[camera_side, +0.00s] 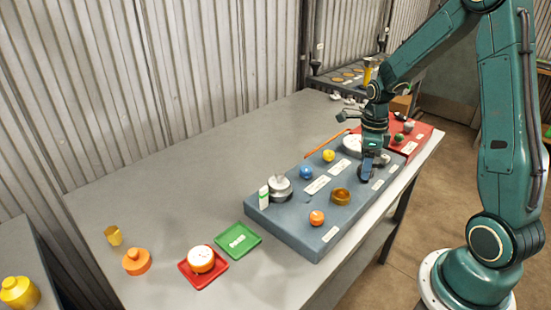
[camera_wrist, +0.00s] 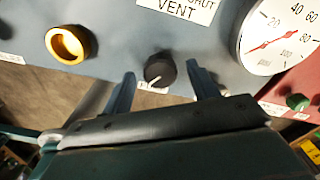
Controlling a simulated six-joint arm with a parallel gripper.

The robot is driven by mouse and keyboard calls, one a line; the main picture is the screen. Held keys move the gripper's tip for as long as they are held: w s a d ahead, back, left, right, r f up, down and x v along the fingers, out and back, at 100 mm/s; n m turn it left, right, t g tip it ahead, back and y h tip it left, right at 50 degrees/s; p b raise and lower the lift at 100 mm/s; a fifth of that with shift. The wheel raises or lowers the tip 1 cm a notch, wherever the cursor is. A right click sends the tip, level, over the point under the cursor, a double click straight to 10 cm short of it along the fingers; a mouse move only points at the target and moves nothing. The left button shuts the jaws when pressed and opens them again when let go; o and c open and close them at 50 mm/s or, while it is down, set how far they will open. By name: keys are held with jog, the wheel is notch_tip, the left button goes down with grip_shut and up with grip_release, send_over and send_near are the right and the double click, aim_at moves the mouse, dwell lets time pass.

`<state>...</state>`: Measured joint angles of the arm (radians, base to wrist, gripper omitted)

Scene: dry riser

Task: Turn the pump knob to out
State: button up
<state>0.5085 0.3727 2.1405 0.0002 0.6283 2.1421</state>
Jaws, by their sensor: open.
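A black round knob (camera_wrist: 160,70) with a white pointer mark stands on the blue-grey panel (camera_wrist: 112,50) in the wrist view. Its mark points toward my gripper, at the bottom of the picture. My gripper (camera_wrist: 160,76) is open, with one finger to each side of the knob; I cannot tell whether either touches it. In the side view my gripper (camera_side: 371,176) is low over the right part of the panel and hides the knob. Whether this is the pump knob I cannot tell, as its label is mostly hidden.
A brass ring (camera_wrist: 68,45) and a white dial gauge (camera_wrist: 280,38) flank the knob. A VENT label (camera_wrist: 178,10) lies beyond it. Blue (camera_side: 306,172), yellow (camera_side: 328,156) and orange (camera_side: 317,217) knobs share the panel. A red panel (camera_side: 420,137) adjoins it. The table's left part has free room.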

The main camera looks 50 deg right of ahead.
jog(key=shift+f, duration=0.45)
jog(key=c, duration=1)
